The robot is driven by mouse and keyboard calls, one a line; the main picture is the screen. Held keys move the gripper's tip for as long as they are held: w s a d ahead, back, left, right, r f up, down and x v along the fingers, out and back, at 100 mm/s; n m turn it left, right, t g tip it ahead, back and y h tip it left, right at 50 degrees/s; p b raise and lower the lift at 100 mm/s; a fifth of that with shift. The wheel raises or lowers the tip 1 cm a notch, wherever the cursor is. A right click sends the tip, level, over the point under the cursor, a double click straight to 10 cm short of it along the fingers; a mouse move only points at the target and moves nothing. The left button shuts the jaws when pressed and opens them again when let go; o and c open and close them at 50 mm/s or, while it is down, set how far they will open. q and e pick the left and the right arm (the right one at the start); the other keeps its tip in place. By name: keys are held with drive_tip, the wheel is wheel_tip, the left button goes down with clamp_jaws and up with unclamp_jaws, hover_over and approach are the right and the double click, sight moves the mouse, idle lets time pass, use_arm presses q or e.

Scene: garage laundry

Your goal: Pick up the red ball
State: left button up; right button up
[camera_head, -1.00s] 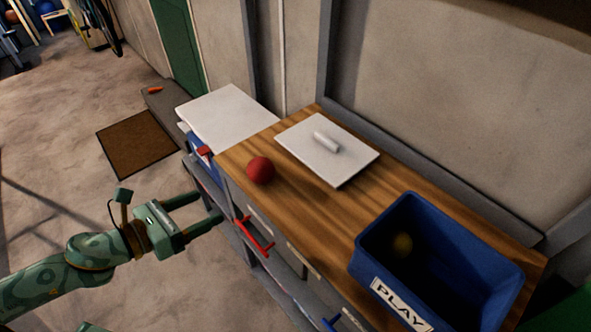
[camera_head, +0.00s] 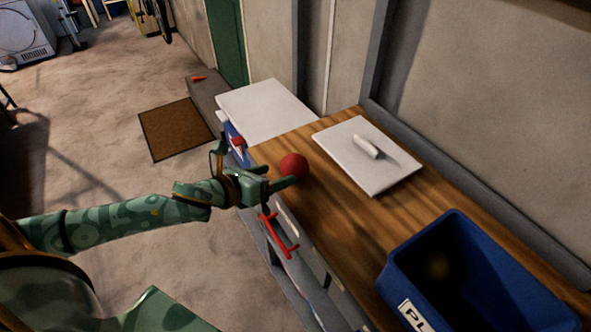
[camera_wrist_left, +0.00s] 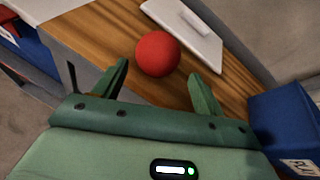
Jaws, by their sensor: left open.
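The red ball (camera_head: 294,166) rests on the wooden counter top (camera_head: 345,215), near its front left end. My left gripper (camera_head: 280,176) is at the counter's front edge, its fingers pointing at the ball. In the left wrist view the ball (camera_wrist_left: 157,54) lies ahead of the two spread fingers (camera_wrist_left: 160,85), roughly midway between their lines. The gripper is open and nothing is held in it. In the head view the near finger partly overlaps the ball's lower left side. I cannot tell whether a finger touches it. My right gripper is not in view.
A white board with a grey-white handle (camera_head: 367,146) lies behind the ball. A white-topped unit (camera_head: 268,110) adjoins the left end. A red handle (camera_head: 279,236) sticks out in front.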

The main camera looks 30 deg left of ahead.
sight(285, 171)
use_arm(q)
drive_tip(key=shift+x, duration=1.05)
drive_tip(key=b+x, duration=0.2)
drive_tip(key=x, duration=0.3)
drive_tip(key=shift+w+f, duration=0.15)
drive_tip(key=shift+w, duration=0.1)
drive_tip(key=shift+s, duration=0.1)
drive_tip(key=c, duration=0.8)
